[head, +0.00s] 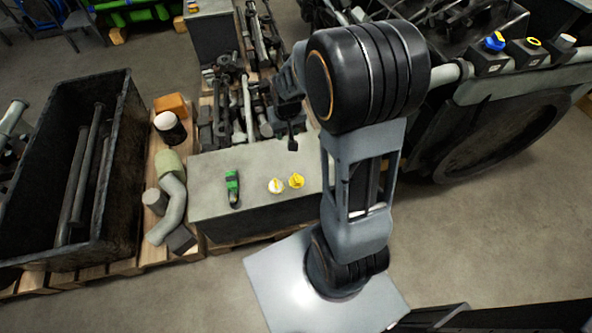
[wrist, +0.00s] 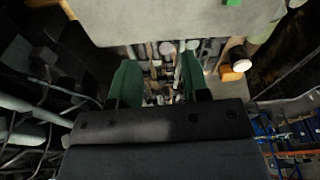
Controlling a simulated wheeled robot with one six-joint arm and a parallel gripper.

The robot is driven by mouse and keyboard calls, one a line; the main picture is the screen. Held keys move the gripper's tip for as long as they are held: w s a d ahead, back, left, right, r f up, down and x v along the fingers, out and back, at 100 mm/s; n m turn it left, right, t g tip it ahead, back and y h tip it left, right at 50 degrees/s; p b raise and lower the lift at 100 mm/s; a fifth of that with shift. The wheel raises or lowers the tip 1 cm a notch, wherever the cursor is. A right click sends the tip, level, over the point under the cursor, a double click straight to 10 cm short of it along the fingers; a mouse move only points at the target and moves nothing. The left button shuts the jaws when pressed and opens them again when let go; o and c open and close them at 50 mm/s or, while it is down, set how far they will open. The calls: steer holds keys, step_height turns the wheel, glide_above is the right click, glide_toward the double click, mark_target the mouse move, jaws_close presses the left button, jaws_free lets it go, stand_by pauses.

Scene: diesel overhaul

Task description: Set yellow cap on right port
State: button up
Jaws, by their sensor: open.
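The yellow cap (head: 297,181) lies on top of the grey block (head: 222,212), close to a white cap (head: 275,186). My gripper (head: 292,142) is small and dark in the head view, beyond the caps near the block's far edge, and holds nothing that I can see. In the wrist view my gripper (wrist: 158,80) shows its two green fingers spread, with clutter far behind them. Three dark port blocks stand on the engine at the upper right. The right port (head: 566,42) has a whitish top, the middle port (head: 533,45) a yellow ring, and the left one a blue cap (head: 495,41).
A green tool (head: 232,187) lies left of the caps on the block. Several metal parts (head: 240,100) crowd a pallet behind it. A dark open crate (head: 110,180) with rods stands at the left. The engine (head: 500,130) fills the upper right.

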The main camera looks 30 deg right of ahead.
steer(key=m+g+b, duration=0.1)
steer(key=g+b, duration=0.1)
steer(key=b, duration=0.3)
glide_above(297, 178)
step_height(297, 178, down, 24)
steer(key=r, duration=0.1)
steer(key=shift+w+f+b, duration=0.1)
steer(key=shift+f+b, duration=3)
steer(key=shift+f, duration=1.7)
jaws_close()
